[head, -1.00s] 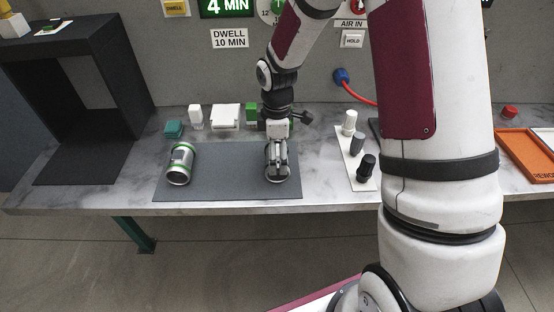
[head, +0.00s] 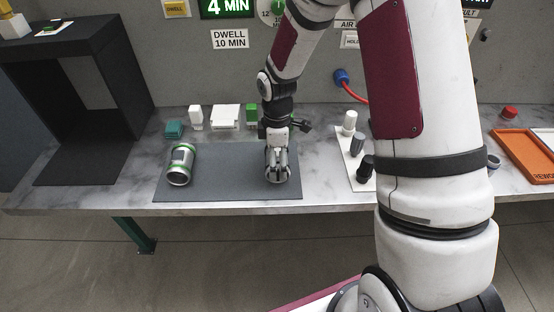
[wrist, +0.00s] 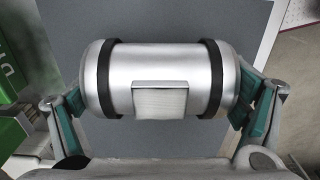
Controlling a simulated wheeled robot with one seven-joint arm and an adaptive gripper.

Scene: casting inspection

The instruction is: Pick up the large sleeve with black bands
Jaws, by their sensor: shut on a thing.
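The large silver sleeve with black bands (wrist: 160,80) lies across the wrist view, with a black band near each end and a flat rectangular patch on its side. My gripper (wrist: 158,100) is shut on it, with green-padded fingers at its two ends. In the head view my gripper (head: 278,162) is over the right part of the grey mat (head: 228,180), and it hides most of the sleeve. I cannot tell whether the sleeve touches the mat.
A black open box frame (head: 130,80) stands at the left. Small teal, white and green blocks line the back. Right of the mat, a white strip (head: 354,171) holds white, grey and black cylinders. An orange tray (head: 522,158) is at the far right.

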